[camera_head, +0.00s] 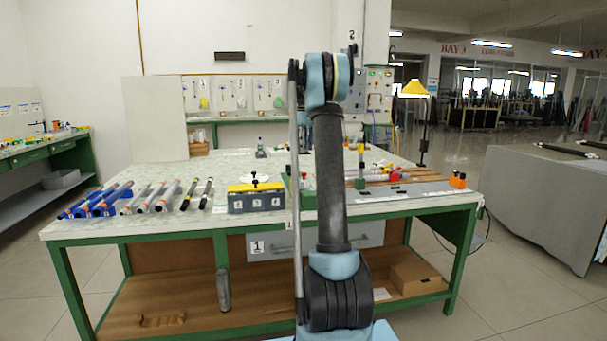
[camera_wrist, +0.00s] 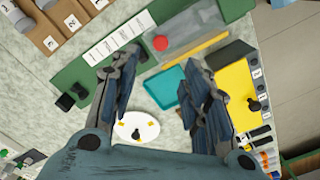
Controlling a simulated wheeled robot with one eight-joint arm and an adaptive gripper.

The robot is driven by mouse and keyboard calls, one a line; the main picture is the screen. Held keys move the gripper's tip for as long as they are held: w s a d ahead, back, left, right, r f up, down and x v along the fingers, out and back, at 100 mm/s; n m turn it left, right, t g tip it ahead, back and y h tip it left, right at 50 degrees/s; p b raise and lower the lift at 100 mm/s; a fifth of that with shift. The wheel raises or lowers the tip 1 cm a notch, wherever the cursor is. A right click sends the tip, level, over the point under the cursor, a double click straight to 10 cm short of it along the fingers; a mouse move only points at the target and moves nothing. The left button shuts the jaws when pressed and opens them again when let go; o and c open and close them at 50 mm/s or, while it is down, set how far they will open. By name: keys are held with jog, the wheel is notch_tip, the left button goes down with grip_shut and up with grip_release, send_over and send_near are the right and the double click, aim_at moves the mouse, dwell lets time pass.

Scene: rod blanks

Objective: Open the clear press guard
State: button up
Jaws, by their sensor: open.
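In the wrist view, a clear box-like guard (camera_wrist: 200,32) with a yellow bar (camera_wrist: 195,49) along one edge lies beyond my fingertips, beside a green base. A round red part (camera_wrist: 160,43) shows at its left end. The guard looks lowered, though I cannot tell for sure. My gripper (camera_wrist: 160,68) is open, its two fingers spread with nothing between them; the fingertips look short of the guard and yellow bar. In the head view my own arm hides the gripper and most of the guard's area.
A teal tray (camera_wrist: 165,87) and a white disc (camera_wrist: 128,121) lie below the gripper. A yellow-topped grey box (camera_head: 256,202) stands at the bench's front edge. Several rods lie to its left on blue (camera_head: 97,204) and grey racks.

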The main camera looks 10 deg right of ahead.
notch_tip(320, 180, down, 12)
jog(key=shift+r, duration=0.1)
dwell(0.4)
grip_shut()
